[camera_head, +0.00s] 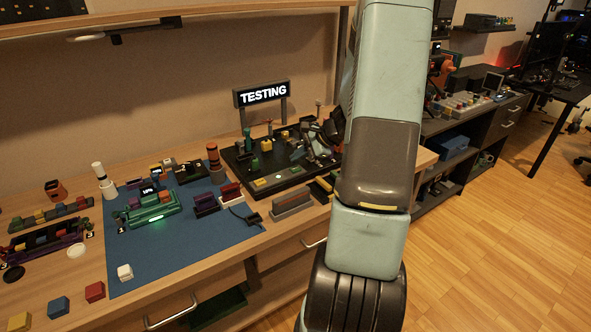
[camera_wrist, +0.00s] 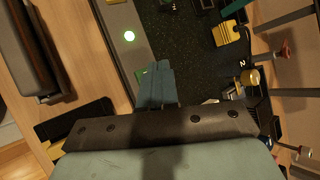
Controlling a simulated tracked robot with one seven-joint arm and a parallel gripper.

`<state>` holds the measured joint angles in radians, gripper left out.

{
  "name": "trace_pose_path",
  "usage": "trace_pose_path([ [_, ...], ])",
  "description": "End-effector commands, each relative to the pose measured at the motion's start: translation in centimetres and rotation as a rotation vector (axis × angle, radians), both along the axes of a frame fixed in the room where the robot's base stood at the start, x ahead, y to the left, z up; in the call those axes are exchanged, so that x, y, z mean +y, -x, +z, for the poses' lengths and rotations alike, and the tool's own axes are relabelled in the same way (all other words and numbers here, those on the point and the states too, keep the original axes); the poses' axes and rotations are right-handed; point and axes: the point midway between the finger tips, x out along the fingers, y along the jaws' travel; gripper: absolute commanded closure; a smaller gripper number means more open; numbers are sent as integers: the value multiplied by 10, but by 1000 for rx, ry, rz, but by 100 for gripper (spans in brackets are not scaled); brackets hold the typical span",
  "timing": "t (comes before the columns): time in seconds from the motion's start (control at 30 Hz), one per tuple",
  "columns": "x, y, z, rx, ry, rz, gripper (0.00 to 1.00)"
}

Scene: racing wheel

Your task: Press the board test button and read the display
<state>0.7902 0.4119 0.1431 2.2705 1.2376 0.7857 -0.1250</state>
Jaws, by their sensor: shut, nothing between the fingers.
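The display sign (camera_head: 262,93) stands on two posts behind the black test board (camera_head: 236,160) and reads "TESTING" in white letters. In the head view my gripper (camera_head: 318,146) is over the board's right part, partly hidden by my arm.
A blue mat (camera_head: 190,243) left of the board holds a green device (camera_head: 152,212) with a small lit screen, and several modules. Coloured cubes (camera_head: 95,292) lie along the front left. Yellow parts and a red-topped peg (camera_wrist: 285,51) show near my gripper in the wrist view.

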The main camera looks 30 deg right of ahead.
Motion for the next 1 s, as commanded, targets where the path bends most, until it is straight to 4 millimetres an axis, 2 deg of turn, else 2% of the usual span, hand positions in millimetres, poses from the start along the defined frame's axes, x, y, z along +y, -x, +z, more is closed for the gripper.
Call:
trace_pose_path([
  [0.5, 0, 0, 40, -1, 1, 1, 100],
  [1.0, 0, 0, 43, 0, 1, 1, 100],
])
